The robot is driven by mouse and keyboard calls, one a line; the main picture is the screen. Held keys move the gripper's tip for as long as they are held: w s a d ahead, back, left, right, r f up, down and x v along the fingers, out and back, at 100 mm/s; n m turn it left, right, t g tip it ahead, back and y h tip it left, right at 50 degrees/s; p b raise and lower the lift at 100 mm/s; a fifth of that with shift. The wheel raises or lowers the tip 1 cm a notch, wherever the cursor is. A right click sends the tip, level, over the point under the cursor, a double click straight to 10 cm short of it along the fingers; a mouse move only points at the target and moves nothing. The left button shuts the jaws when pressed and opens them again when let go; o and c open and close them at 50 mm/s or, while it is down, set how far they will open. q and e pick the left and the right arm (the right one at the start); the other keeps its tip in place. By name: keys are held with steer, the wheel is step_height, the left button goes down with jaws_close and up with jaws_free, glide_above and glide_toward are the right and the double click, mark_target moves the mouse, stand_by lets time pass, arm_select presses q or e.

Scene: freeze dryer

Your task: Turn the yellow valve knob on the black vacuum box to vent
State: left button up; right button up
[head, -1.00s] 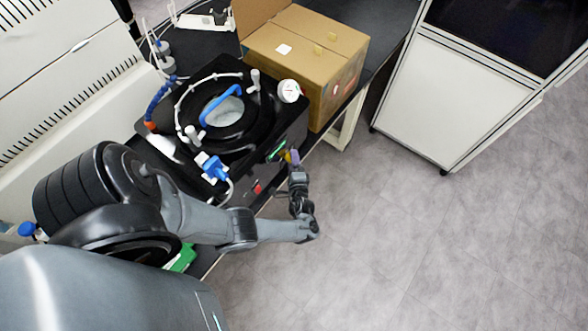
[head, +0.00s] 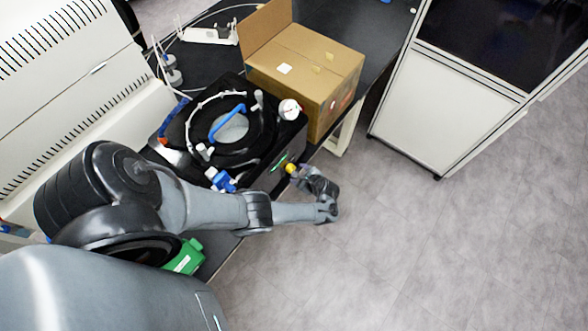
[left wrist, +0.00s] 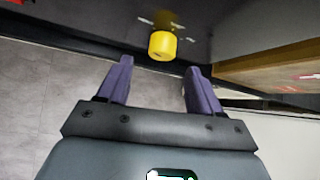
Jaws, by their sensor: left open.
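The black vacuum box (head: 262,178) stands on the dark bench in the head view, with a blue handle on its round lid. The yellow valve knob (head: 291,168) sticks out from its front face, and it also shows in the left wrist view (left wrist: 162,45). My left gripper (left wrist: 158,80) is open, with its two purple fingers apart and nothing between them. The knob lies beyond the fingertips, between them in the picture, apart from both. In the head view the left gripper (head: 305,176) is close to the knob on its floor side. My right gripper is not in view.
A round white gauge (head: 289,109) sits on the vacuum box's corner. A white cabinet (head: 447,120) stands at right. The floor in front is clear.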

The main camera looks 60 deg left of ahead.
arm_select(q)
steer(key=s+p+v, duration=0.1)
steer(key=p+v, duration=0.1)
steer(key=v, duration=0.4)
steer(key=s+d+f+h+b, duration=0.1)
steer(key=s+d+f+h, duration=0.1)
steer(key=s+f, duration=0.5)
steer(key=s+d+f+h+b, duration=0.1)
steer(key=s+f, duration=0.2)
steer(key=s, duration=0.8)
steer(key=w+d+r+n+t+h, duration=0.2)
steer(key=d+r, duration=0.3)
steer(key=r, duration=0.6)
steer(key=w+d+r+n+t+h, duration=0.2)
steer(key=w+d+r+h, duration=0.2)
steer(key=r, duration=0.7)
steer(key=shift+d+r+n+b, duration=0.3)
steer(key=shift+d+n+b, duration=0.1)
steer(key=shift+d, duration=0.3)
steer(key=shift+w, duration=0.1)
